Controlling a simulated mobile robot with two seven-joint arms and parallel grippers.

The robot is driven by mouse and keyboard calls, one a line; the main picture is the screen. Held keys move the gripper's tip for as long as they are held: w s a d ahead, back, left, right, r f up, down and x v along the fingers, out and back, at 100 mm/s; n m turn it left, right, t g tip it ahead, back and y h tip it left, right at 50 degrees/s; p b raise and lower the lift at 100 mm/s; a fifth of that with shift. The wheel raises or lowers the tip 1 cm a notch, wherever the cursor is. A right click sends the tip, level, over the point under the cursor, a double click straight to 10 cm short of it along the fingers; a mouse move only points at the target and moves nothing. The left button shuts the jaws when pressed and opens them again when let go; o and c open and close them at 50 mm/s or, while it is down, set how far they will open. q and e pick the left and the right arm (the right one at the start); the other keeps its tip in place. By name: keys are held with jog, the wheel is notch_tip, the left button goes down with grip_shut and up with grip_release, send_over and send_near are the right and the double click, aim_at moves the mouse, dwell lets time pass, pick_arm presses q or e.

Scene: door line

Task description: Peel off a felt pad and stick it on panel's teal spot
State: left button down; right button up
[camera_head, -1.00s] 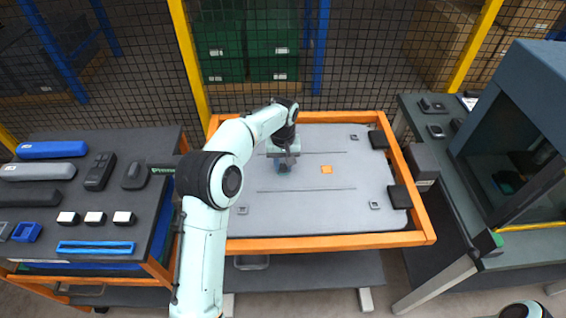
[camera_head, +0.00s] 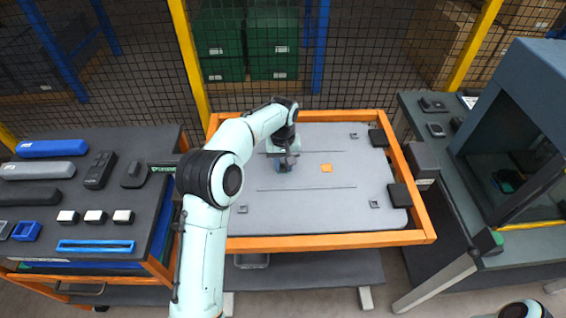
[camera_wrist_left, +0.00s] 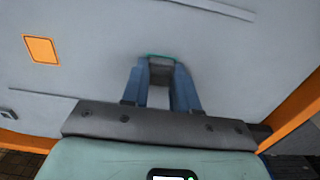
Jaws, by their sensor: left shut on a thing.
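The pale grey panel (camera_head: 300,215) lies in an orange frame. My left gripper (camera_head: 284,165) is over its middle left part. In the left wrist view the blue fingers (camera_wrist_left: 161,75) are shut on a small dark grey felt pad (camera_wrist_left: 161,72) at their tips. A thin teal edge, part of the teal spot (camera_wrist_left: 158,56), shows just beyond the tips; the rest is hidden by the pad and fingers. The pad is at or very close to the panel; I cannot tell whether it touches. My right gripper is not in view.
An orange square (camera_head: 326,168) lies on the panel right of my gripper. Black blocks (camera_head: 399,196) sit at the panel's right edge. The left bench (camera_head: 95,195) holds white-topped blocks, a blue tray (camera_head: 95,247) and tools. A blue-grey machine (camera_head: 520,110) stands at right.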

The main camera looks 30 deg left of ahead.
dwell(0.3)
pick_arm(q)
jog(key=c, duration=0.8)
grip_release()
jog(key=shift+f, duration=0.1)
jog(key=shift+r+p, duration=1)
jog(key=shift+r, duration=5.75)
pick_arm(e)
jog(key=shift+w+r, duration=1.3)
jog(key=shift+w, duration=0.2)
